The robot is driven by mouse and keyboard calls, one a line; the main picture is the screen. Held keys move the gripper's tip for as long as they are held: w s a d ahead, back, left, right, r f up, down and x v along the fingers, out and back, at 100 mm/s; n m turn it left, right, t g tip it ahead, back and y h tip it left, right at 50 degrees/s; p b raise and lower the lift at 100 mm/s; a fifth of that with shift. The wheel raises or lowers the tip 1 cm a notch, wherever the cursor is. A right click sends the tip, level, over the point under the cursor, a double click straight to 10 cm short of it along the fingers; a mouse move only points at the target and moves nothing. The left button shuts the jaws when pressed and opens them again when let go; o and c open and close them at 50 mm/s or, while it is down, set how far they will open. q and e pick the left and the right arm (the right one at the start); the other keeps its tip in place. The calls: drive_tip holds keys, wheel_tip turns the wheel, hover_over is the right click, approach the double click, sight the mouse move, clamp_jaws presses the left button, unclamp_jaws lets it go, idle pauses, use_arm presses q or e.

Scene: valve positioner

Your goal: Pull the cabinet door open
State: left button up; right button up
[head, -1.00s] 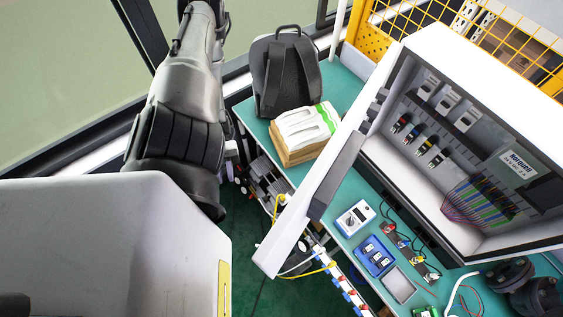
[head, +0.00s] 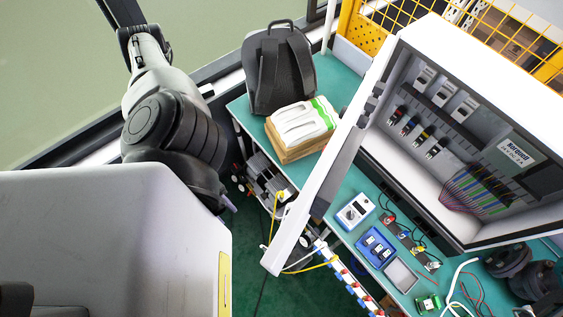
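The cabinet (head: 449,49) is a white box at the right, with its interior of switches and terminal strips exposed. Its white door (head: 327,183) stands open, swung out to the left and seen almost edge-on, with dark fittings along it. My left gripper (head: 228,204) is left of the door's lower end and apart from it in the picture. Only a small tip shows beyond my dark wrist; the rest is hidden, so I cannot tell whether it is open or shut. My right gripper is not in view.
The green workbench (head: 349,92) carries a black backpack (head: 283,72), a cardboard box with white items (head: 301,127), a blue-white meter (head: 356,210) and a blue tray (head: 376,249). A yellow mesh fence (head: 490,45) stands behind. Green floor is clear below the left wrist.

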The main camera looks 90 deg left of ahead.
use_arm(q)
drive_tip(key=shift+p+x, duration=1.05)
drive_tip(key=shift+x, duration=5.9)
drive_tip(key=c, duration=0.6)
clamp_jaws()
